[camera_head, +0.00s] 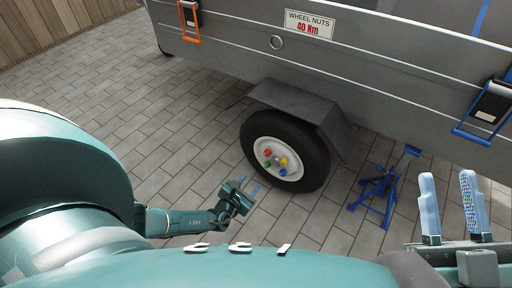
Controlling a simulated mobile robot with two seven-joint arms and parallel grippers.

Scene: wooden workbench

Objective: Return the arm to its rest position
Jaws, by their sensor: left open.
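My left arm (180,222) reaches in from the lower left, low over the paving. The wheel has a white rim with several coloured nuts (275,160) in red, yellow, green and blue. My right gripper (451,205) is at the lower right edge, its two pale blue fingers upright, apart and empty.
A grey trailer (385,75) fills the upper right, with a mudguard (300,100) over the wheel and a "WHEEL NUTS 40 Nm" sign (309,24). A blue jack stand (378,190) stands right of the wheel. Paving (130,90) at the left is clear up to a wooden fence (40,30).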

